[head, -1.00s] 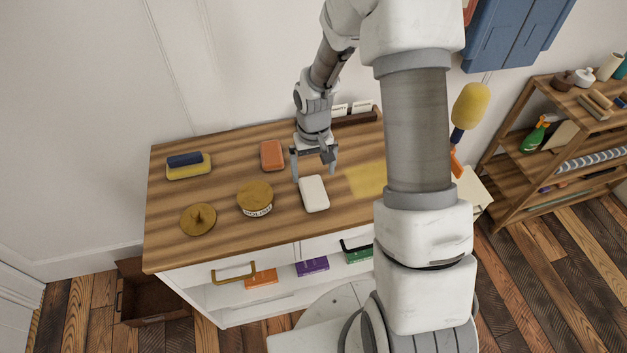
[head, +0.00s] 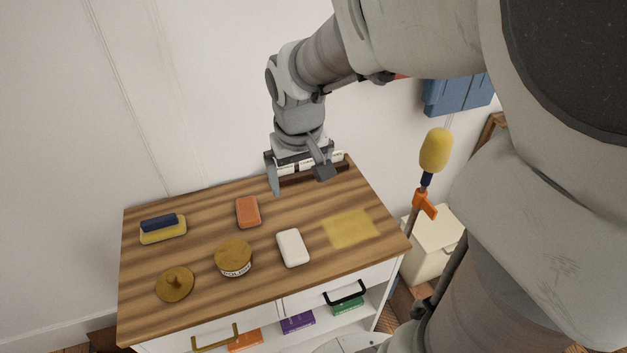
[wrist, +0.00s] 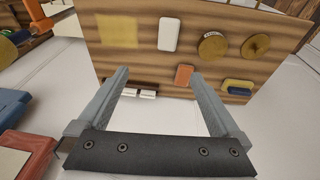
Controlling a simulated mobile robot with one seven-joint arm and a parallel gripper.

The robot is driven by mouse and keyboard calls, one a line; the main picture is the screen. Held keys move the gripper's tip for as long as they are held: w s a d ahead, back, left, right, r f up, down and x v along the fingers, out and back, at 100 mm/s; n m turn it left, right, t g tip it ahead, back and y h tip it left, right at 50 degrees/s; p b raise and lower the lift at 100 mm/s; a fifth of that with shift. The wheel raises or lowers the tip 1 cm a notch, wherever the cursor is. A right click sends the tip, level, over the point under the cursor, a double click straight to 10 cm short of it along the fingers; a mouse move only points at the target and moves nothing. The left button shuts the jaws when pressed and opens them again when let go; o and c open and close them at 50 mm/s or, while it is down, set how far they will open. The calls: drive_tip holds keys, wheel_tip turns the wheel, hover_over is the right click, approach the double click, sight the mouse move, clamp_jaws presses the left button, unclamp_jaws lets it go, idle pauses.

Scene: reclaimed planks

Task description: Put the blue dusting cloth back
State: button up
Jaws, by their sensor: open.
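My gripper (head: 300,183) is open and empty, above the back edge of the wooden-topped cabinet (head: 200,205). In the wrist view its two fingers (wrist: 158,75) stand wide apart with nothing between them. I cannot pick out a blue dusting cloth for certain. A blue panelled thing (head: 458,95) is on the wall at the upper right, partly hidden by my arm; it looks like a cupboard. A dark blue block (head: 160,222) lies on a yellow base (head: 163,234) at the top's left. A flat yellow patch (head: 351,228) is on the right of the top.
On the top are an orange-red block (head: 248,212), a white bar (head: 293,248), a polish tin (head: 233,257) and a brown knobbed lid (head: 175,284). A dark rack with cards (head: 310,170) stands at the back edge. A yellow-headed duster (head: 435,150) stands at the right.

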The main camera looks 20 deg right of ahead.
drive_tip(key=s+r+t, duration=0.2)
drive_tip(key=s+r, duration=0.6)
drive_tip(key=s, duration=0.5)
drive_tip(key=shift+a+t+y, duration=0.35)
drive_tip(key=shift+t+y, duration=0.05)
